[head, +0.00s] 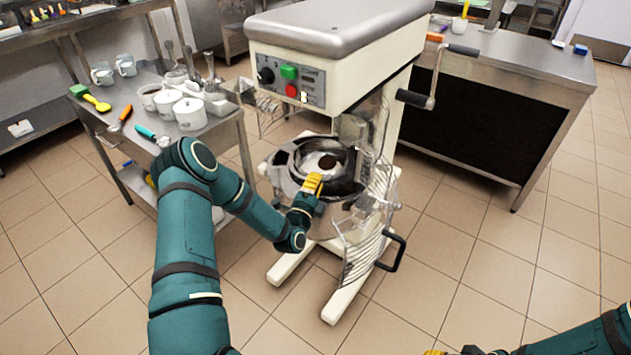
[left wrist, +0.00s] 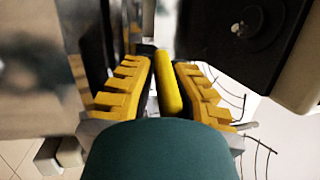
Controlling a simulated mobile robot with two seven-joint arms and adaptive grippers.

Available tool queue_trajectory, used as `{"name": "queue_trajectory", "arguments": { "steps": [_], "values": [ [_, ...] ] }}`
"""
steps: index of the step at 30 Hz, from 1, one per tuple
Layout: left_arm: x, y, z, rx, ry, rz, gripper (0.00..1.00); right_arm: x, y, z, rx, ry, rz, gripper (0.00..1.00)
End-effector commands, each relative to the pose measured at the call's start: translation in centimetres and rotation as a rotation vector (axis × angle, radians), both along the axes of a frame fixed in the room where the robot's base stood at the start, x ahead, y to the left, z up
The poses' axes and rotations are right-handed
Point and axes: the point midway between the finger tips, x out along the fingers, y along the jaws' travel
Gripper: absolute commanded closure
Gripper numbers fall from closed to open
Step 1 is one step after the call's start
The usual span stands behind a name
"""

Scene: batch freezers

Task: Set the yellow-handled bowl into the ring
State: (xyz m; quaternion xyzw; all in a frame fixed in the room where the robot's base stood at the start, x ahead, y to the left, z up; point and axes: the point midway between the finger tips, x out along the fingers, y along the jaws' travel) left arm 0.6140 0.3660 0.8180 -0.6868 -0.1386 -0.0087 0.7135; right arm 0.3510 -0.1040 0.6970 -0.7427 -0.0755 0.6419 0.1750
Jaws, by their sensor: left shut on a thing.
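The steel bowl (head: 345,185) is at the front of the mixer (head: 335,45), over the round ring (head: 284,178). Whether it rests in the ring or hangs just above it I cannot tell. My left gripper (head: 309,187) is at the bowl's near side, shut on its yellow handle. In the left wrist view the yellow handle (left wrist: 168,85) lies between the two yellow-padded fingers of my left gripper (left wrist: 160,75). My right gripper (head: 438,352) barely shows at the bottom edge; its jaws are cut off.
The mixer's wire guard (head: 366,238) stands open on the right, with a black handle. A steel table (head: 205,140) at left holds white pots and coloured-handled tools. A counter (head: 520,65) stands at right. The tiled floor in front is clear.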

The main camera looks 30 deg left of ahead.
Motion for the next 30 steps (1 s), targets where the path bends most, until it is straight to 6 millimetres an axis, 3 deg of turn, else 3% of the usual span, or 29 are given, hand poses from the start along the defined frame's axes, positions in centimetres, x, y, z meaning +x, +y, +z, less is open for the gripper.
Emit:
{"name": "queue_trajectory", "arguments": {
  "steps": [1, 11, 12, 14, 25, 30],
  "values": [
    [-0.5, 0.4, -2.2, -0.012, 0.049, 0.008, 1.00, 0.0, 0.0, -0.2, 0.000, 0.000, 0.000, 0.61],
    [-0.6, 0.4, -2.4, -0.012, 0.048, 0.006, 1.00, 0.0, 0.0, -0.3, 0.000, 0.000, 0.000, 0.61],
    [-0.6, 0.4, -2.4, -0.012, 0.048, 0.006, 0.81, 0.0, 0.0, -0.3, 0.000, 0.000, 0.000, 0.61],
    [-0.6, 0.3, -2.4, -0.012, 0.048, 0.006, 0.61, 0.0, 0.0, -0.3, 0.000, 0.000, 0.000, 0.61],
    [-0.8, 0.3, -2.6, -0.016, 0.055, 0.006, 0.61, 0.0, 0.0, -0.3, 0.000, 0.000, 0.000, 0.61],
    [-2.7, -0.3, -2.8, -0.016, 0.053, 0.003, 0.61, 0.0, 0.0, -0.3, 0.000, 0.000, 0.000, 0.61]
  ]
}}
